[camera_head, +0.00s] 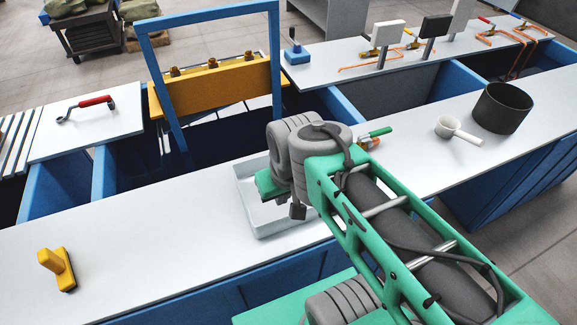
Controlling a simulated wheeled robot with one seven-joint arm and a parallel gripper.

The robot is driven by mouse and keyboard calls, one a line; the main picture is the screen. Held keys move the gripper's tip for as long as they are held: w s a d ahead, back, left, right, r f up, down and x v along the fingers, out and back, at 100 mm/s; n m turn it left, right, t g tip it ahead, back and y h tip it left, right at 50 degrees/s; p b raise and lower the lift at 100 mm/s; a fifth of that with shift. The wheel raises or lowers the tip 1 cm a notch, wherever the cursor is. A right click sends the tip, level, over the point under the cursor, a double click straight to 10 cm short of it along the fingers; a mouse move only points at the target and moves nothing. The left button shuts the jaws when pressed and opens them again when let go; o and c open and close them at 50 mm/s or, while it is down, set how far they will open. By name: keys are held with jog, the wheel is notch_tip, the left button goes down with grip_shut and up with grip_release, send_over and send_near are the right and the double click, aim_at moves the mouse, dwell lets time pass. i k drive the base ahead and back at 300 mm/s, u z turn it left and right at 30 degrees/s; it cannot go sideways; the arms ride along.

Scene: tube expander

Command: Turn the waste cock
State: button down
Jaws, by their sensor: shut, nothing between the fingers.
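I cannot tell for certain which item is the waste cock. A small green-handled piece with an orange-brown end (374,137) shows just right of my wrist, partly hidden by my arm. Several brass fittings with red or blue handles sit on copper pipes (497,36) on the back bench at the right. My gripper (284,200) is at the end of my arm over a pale shallow tray (252,217) on the front bench. It looks shut and empty, apart from all these fittings. My wrist hides most of its fingers and part of the tray.
A yellow tool (58,269) stands on the front bench at left, and a dark pot (502,108) and white ladle-like cup (455,129) at right. A blue upright frame (149,62) rises behind the tray. A red-handled tool (90,104) lies back left. Bench between tray and yellow tool is clear.

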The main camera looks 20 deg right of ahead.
aim_at(377, 132)
jog(key=k, duration=0.5)
jog(key=u, duration=2.85)
jog(key=k, duration=1.1)
jog(key=z, duration=1.35)
jog(key=i, duration=0.5)
